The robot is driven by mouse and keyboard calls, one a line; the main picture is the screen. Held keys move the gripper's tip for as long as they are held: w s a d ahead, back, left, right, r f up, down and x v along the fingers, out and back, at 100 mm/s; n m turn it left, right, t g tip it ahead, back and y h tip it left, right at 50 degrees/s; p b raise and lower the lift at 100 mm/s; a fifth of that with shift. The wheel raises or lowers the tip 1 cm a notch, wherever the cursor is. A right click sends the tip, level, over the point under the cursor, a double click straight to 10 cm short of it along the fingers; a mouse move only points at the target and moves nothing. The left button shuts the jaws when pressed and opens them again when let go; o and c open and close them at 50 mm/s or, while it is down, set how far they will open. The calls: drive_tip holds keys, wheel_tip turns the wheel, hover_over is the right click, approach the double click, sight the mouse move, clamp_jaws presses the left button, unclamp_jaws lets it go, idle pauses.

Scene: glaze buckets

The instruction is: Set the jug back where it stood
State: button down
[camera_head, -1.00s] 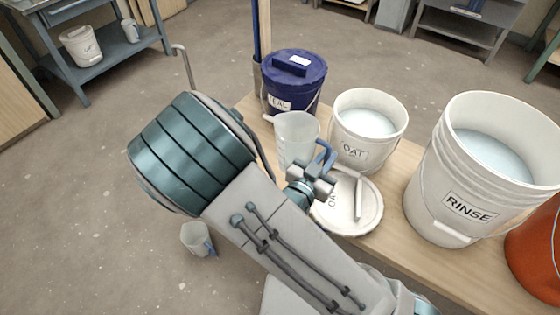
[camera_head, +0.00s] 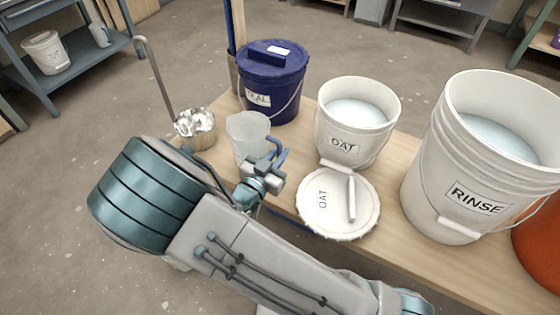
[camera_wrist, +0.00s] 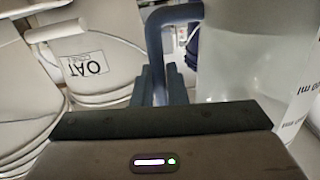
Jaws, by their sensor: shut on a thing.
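The jug (camera_head: 246,132) is clear, pale and upright, with a blue handle (camera_head: 274,150). It is at the left part of the wooden bench, in front of the dark blue bucket and right of the metal ladle pot. My gripper (camera_head: 266,168) is shut on the handle, on the jug's near right side. In the wrist view the fingers (camera_wrist: 160,88) close around the blue handle, and the jug's clear wall (camera_wrist: 245,50) fills the right. The jug's base is hidden in the head view, so I cannot tell whether it touches the bench.
On the bench (camera_head: 400,200) stand a dark blue lidded bucket (camera_head: 275,85), a white OAT bucket (camera_head: 345,145), its lid (camera_head: 325,215), a RINSE bucket (camera_head: 440,165) and an orange bucket (camera_head: 540,245).

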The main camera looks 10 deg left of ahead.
drive_tip(key=shift+f, duration=0.65)
drive_tip(key=shift+f+b, duration=0.15)
drive_tip(key=shift+b, duration=0.2)
drive_tip(key=c, duration=1.5)
unclamp_jaws()
drive_tip(key=shift+o, duration=0.2)
drive_tip(key=shift+s+a+r+p, duration=0.1)
drive_tip(key=shift+s+r+p, duration=0.1)
drive_tip(key=shift+p, duration=0.1)
drive_tip(key=p+v, duration=0.3)
drive_tip(key=v, duration=0.8)
drive_tip(key=shift+s, duration=0.3)
